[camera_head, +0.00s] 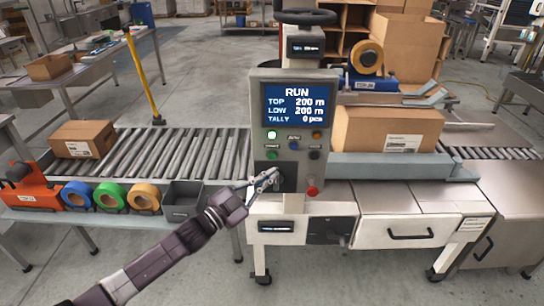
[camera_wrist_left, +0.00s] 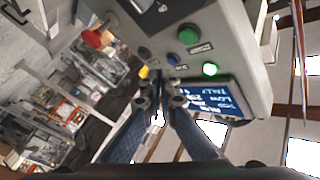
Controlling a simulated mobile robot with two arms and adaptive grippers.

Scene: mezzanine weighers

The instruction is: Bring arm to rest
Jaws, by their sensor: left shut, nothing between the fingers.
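My left arm comes in from the lower left in the head view. Its gripper (camera_head: 268,178) is shut and empty in front of the lower part of the grey control panel (camera_head: 257,105). Whether the fingertips touch the panel cannot be told. In the left wrist view the two fingers (camera_wrist_left: 161,97) are close together, with the panel tilted beyond them. The panel's screen (camera_head: 298,104) reads RUN, TOP 200 m, LOW 200 m, TALLY 0 pcs. A green button (camera_head: 271,134) is lit. A red knob (camera_head: 312,190) sits low on the right. My right gripper is not in view.
A roller conveyor (camera_head: 175,153) with a cardboard box (camera_head: 83,138) lies to the left. Tape rolls (camera_head: 111,196) and a grey bin (camera_head: 182,209) line its front. Another box (camera_head: 388,129) stands right of the panel. Open floor (camera_head: 205,60) shows behind the conveyor.

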